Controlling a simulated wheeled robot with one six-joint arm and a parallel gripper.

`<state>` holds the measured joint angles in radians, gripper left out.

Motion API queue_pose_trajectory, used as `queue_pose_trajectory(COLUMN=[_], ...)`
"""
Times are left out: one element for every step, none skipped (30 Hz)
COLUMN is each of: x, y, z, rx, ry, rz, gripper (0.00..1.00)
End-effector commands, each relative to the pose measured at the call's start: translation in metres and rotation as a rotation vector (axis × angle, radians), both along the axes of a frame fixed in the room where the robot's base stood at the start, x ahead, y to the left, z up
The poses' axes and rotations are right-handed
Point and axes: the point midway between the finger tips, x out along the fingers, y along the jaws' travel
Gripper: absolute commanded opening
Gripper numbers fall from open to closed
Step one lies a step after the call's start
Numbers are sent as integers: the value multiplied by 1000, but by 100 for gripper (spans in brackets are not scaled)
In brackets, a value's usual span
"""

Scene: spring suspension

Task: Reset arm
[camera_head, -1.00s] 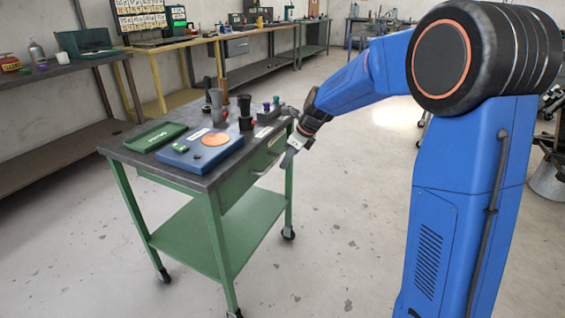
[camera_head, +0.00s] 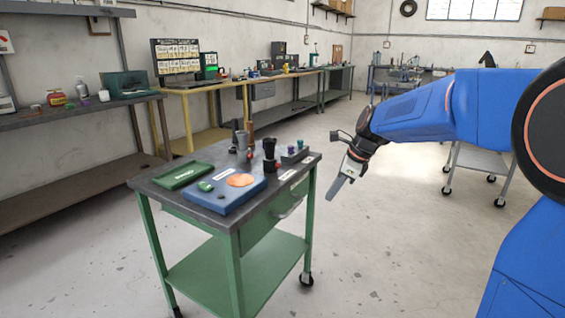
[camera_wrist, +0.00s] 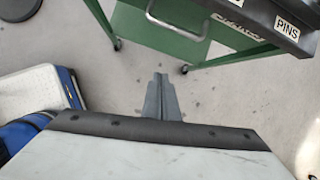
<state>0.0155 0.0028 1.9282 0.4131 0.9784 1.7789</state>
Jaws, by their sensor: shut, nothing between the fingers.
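My gripper (camera_head: 337,187) is off the right side of the green cart, pointing down in front of the floor. Its fingers are together and hold nothing. In the wrist view my gripper's fingers (camera_wrist: 161,88) show closed over bare grey floor. The green cart (camera_head: 232,243) has a dark top with several items on it. The wrist view shows the cart's drawer handle (camera_wrist: 178,22) beyond the fingertips, apart from them.
On the cart top are a blue tray (camera_head: 222,197) with an orange disc, a green tray (camera_head: 183,175) and several dark upright tools. A grey wheeled cart (camera_head: 482,160) stands at the right behind my arm. Benches line the walls. The floor between is clear.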

Motion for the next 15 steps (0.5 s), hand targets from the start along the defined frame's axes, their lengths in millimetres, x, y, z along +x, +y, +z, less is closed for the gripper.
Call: queue_pose_trajectory(x=[-17, -27, -40, -50, -59, -72, -82, -91, -104, -114, -123, -136, -145, -154, -167], y=[-2, -4, -6, -7, -9, -11, -13, -15, -17, -19, -20, -23, -24, -26, -29], z=[5, 7, 9, 11, 12, 13, 15, 15, 16, 16, 16, 15, 16, 15, 14], rx=[-30, -51, -79, -101, -122, -152, -173, -194, -224, -245, -267, -297, -318, -340, -371], ry=[-30, -47, -71, -89, -105, -126, -143, -158, -178, -192, -206, -225, -239, -251, -268], rz=[60, 103, 161, 205, 249, 307, 349, 394, 452, 496, 538, 598, 641, 685, 744], gripper=[0, 0, 0, 0, 0, 0, 0, 0, 0, 0, 0, 0, 0, 0, 0])
